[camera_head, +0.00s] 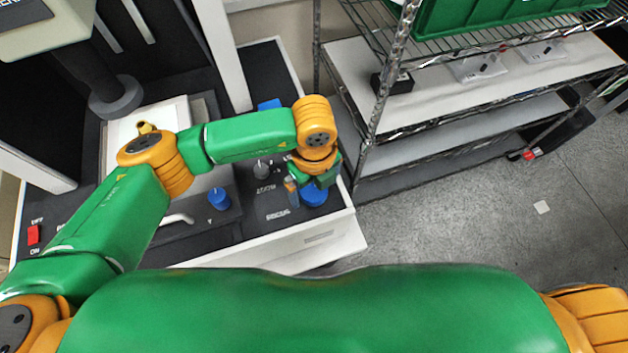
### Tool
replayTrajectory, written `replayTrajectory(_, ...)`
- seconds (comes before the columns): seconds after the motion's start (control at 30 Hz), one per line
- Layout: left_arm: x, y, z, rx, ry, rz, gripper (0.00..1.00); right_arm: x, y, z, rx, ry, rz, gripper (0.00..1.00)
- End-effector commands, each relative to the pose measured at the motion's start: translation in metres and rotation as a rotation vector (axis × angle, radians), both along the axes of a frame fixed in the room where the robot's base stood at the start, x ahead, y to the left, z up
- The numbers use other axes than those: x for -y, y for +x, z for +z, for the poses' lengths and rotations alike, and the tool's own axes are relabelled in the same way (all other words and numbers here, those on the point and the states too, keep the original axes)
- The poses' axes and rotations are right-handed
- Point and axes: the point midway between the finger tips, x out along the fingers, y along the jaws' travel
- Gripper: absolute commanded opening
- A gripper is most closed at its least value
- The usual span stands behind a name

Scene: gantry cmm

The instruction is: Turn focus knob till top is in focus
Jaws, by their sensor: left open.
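A blue knob (314,196) stands at the right front corner of the machine's dark control panel (247,222). I take it for the focus knob, but the label near it is too small to read surely. My left gripper (304,189) is open, pointing down over this knob and hiding part of it. I cannot tell whether the fingers touch it. My right gripper is out of view. The machine's grey head (24,30) shows at upper left; no focus image is visible.
Another blue knob (219,199) stands left on the panel, and a blue part (269,104) lies behind my forearm. A red switch (33,234) is at far left. A wire shelf (396,60) with a green bin (480,18) stands close on the right. The floor (480,220) is mostly clear.

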Motion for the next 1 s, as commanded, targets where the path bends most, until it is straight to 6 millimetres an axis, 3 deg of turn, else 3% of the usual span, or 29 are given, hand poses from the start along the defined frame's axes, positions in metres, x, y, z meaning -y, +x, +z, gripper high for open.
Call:
replayTrajectory(0.13,0.0,0.0,0.0,0.0,0.0,0.0,0.97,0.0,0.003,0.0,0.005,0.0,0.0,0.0)
replayTrajectory(0.43,0.0,0.0,0.0,-0.002,-0.001,0.0,0.18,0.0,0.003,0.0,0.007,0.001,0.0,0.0)
replayTrajectory(0.73,0.0,0.0,-0.002,-0.001,-0.001,-0.046,0.18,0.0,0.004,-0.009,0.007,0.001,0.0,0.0)
replayTrajectory(1.0,0.0,0.0,-0.006,0.002,0.0,-0.231,0.18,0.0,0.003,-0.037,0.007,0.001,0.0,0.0)
